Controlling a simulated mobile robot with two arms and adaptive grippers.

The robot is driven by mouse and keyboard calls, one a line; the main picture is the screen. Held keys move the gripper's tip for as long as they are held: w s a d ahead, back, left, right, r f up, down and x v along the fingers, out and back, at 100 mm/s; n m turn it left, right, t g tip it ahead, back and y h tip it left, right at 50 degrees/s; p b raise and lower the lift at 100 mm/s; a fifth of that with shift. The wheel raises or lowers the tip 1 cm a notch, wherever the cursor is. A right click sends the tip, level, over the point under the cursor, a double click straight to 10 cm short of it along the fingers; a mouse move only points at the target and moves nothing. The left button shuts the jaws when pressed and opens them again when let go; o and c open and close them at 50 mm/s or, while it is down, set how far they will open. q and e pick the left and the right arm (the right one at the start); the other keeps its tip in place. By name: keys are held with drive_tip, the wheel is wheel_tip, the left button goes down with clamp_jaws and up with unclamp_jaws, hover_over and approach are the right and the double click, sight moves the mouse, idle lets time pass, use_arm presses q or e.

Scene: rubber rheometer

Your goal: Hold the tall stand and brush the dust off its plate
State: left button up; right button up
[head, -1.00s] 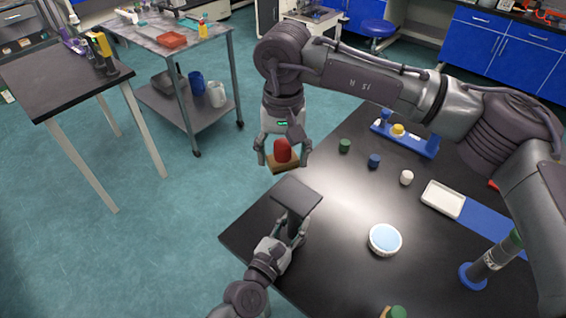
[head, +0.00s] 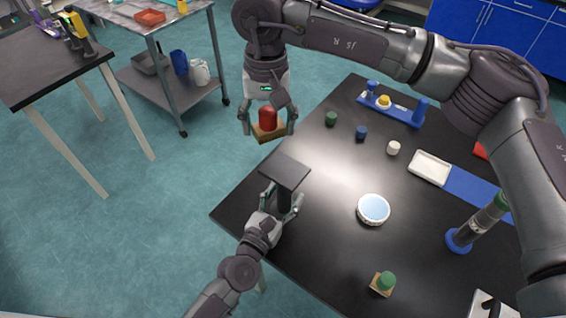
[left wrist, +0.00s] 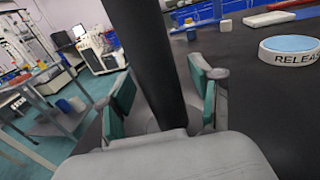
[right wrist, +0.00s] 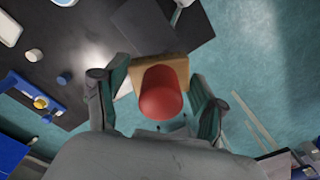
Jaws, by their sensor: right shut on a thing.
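The tall stand has a dark flat plate (head: 285,170) on a dark post (head: 285,203) near the table's left edge. My left gripper (head: 283,197) has its fingers on both sides of the post; the left wrist view shows the post (left wrist: 148,55) between spread pads, with a small gap. My right gripper (head: 268,128) is shut on a brush with a red handle (head: 268,117) and wooden block (head: 268,133). The brush is in the air behind the plate, apart from it. In the right wrist view the red handle (right wrist: 162,92) is between the fingers. I cannot make out dust.
A round white button with a blue top (head: 373,209), a white tray (head: 430,168), small coloured caps and a dark cylinder on a blue base (head: 478,225) are on the black table (head: 330,240). A green-knobbed wooden block (head: 384,283) is near the front. Floor lies left.

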use_arm(q)
drive_tip(key=v, duration=1.2)
